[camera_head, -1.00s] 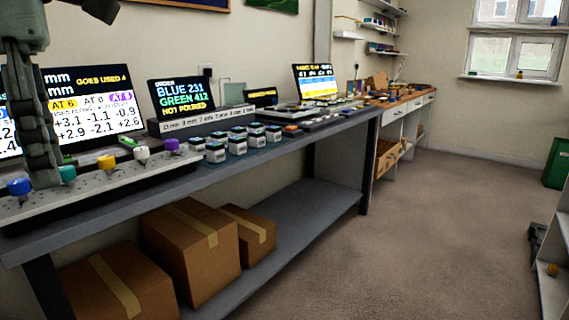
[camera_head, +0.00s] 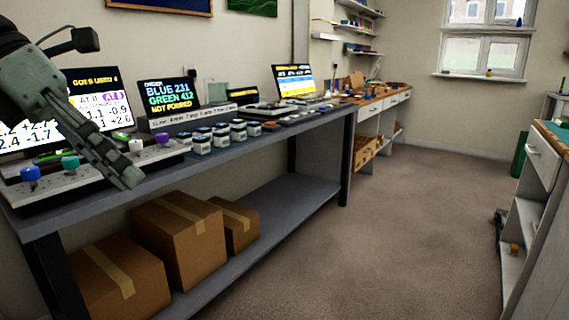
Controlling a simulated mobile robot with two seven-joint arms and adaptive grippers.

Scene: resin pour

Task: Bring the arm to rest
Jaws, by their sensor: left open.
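My left gripper (camera_head: 126,180) comes in from the upper left, slanting down and to the right, with its fingertips by the front edge of the dark bench (camera_head: 215,163). It is open, and I see nothing held in it. Behind it lies the speckled grey board (camera_head: 52,187) with a blue knob (camera_head: 30,174), a teal knob (camera_head: 70,162), a white knob (camera_head: 135,146) and a purple knob (camera_head: 163,139). The gripper covers part of the board and of the left screen (camera_head: 100,95). My right gripper is out of view.
Several small white-sided jars (camera_head: 201,145) stand mid-bench, in front of the order screen (camera_head: 168,95). Cardboard boxes (camera_head: 180,235) sit on the lower shelf. The floor (camera_head: 400,230) is clear. A white cabinet (camera_head: 540,165) stands at the right.

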